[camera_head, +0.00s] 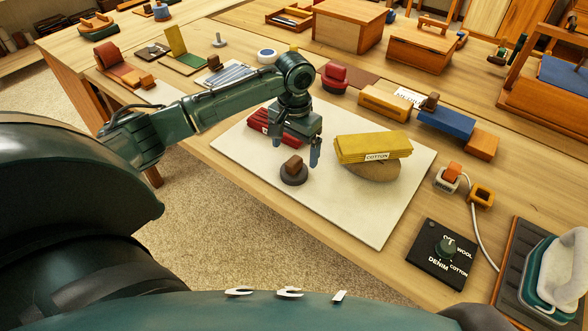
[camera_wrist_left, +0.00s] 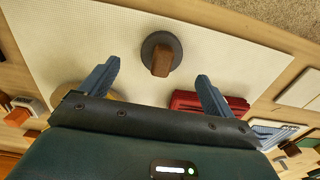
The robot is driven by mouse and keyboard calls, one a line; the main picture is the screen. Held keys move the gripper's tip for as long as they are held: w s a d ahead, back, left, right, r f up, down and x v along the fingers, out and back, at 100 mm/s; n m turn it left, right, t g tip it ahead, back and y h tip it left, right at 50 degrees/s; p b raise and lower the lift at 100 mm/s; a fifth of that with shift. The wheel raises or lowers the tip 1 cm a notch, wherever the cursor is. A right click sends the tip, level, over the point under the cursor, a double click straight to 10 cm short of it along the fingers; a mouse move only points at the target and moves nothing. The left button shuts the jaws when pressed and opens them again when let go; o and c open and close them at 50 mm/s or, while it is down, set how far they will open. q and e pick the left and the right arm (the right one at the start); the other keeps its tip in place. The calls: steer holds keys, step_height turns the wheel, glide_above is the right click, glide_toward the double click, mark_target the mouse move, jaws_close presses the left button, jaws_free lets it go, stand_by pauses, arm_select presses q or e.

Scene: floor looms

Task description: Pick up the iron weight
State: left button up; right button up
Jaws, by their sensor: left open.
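The iron weight (camera_head: 293,174) is a dark round disc with a brown wooden block grip on top. It stands upright on a white mat (camera_head: 237,150), near the mat's front edge. My left gripper (camera_head: 295,147) is open and empty, pointing down just above and behind the weight in the head view. In the left wrist view, the weight (camera_wrist_left: 161,53) shows ahead of and between the two blue fingertips (camera_wrist_left: 158,70), apart from both. My right gripper is not in view.
Folded yellow cloth (camera_head: 372,146) labelled COTTON lies on a rounded brown base right of the weight. Red folded cloth (camera_head: 262,122) lies behind my gripper. A black dial box (camera_head: 437,262) and an iron (camera_head: 558,270) stand at the right. The mat's front area is bare.

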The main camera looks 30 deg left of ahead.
mark_target(294, 160)
arm_select(q)
steer(key=f, duration=0.6)
steer(key=shift+w+a+f, duration=0.15)
steer(key=shift+a+f, duration=0.05)
steer(key=shift+w+r, duration=0.1)
steer(key=c, duration=1.5)
